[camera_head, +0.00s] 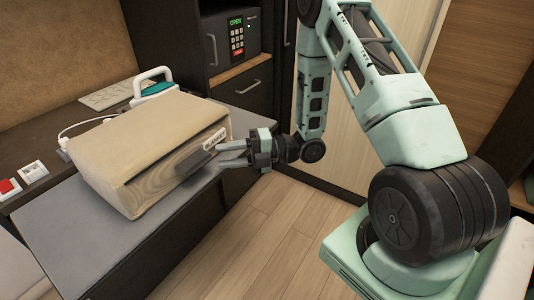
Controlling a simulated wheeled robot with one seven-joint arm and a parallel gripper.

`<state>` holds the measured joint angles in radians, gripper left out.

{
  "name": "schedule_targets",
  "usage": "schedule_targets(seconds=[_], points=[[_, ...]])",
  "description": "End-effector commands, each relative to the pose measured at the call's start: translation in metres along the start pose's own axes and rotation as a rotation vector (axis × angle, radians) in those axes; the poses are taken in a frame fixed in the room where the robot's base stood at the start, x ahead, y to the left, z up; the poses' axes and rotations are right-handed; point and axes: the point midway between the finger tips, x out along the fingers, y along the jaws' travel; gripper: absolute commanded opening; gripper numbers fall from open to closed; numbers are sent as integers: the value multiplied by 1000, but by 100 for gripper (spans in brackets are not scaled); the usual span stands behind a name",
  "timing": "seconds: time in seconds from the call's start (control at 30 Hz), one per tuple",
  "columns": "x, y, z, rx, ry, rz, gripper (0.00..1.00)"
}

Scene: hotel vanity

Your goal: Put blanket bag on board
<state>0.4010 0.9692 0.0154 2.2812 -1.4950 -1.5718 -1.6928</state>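The blanket bag (130,150) is a beige, box-shaped bag with a "BLANKET" label on its right end. It sits over the grey board (60,235), turned at an angle. I cannot tell whether its whole underside touches the board. My gripper (208,158) is at the bag's right end, just below the label. Its fingers point left at the bag, and a dark piece lies against the bag's end face. I cannot tell whether the fingers are closed on the bag.
A white and teal iron (154,86) stands behind the bag, with a white cord running left. A switch plate with a red button (9,188) and a socket (33,171) are at the left. A safe (237,36) sits in the dark cabinet behind. Wooden floor (255,240) is clear in front.

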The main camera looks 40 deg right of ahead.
Motion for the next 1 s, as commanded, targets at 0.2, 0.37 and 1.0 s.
schedule_targets(seconds=[0.2,0.37,1.0], points=[[-53,-2,1,-3,-5,1,38],[-82,-1,1,-4,-3,1,38],[-87,-4,19,51,-68,-129,38]])
